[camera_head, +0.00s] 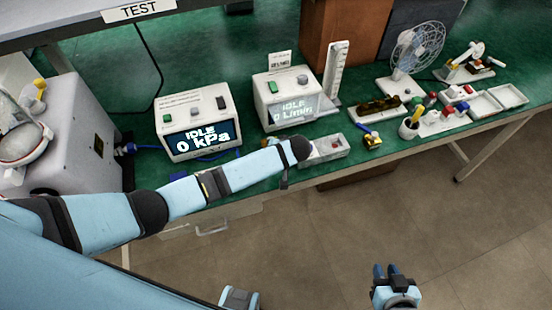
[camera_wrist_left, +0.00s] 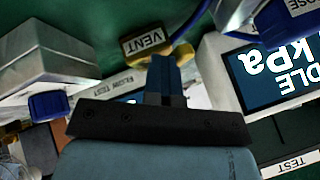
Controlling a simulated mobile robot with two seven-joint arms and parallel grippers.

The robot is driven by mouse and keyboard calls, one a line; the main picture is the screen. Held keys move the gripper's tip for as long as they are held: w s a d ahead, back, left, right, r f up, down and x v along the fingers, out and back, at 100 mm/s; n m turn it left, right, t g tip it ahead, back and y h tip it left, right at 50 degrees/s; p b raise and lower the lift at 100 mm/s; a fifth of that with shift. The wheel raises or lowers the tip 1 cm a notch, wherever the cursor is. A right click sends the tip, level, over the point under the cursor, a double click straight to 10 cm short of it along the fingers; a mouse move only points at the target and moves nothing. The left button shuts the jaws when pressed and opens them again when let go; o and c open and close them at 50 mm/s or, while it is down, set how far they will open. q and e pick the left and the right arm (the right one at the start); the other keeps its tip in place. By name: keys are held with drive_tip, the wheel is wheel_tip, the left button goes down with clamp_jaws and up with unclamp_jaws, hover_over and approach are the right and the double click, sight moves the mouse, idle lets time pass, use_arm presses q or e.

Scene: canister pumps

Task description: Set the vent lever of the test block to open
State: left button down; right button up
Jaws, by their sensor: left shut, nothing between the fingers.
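The vent lever's position is not clear. A partly cut label ending in OSE (camera_wrist_left: 302,5) is at the upper right. In the head view my left arm reaches over the bench and hides the vent area. My right gripper (camera_head: 386,272) hangs over the floor, its fingers apart and empty.
The pressure box (camera_head: 195,122) reads IDLE, 0 kPa; a flow box (camera_head: 285,97) stands to its right. A fan (camera_head: 417,48) and small parts trays (camera_head: 487,103) stand farther right. The floor is free.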

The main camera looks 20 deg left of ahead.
use_arm(q)
drive_tip(key=shift+a+f, duration=0.1)
drive_tip(key=shift+a, duration=0.3)
drive_tip(key=shift+w+d, duration=0.15)
drive_tip(key=shift+w, duration=0.05)
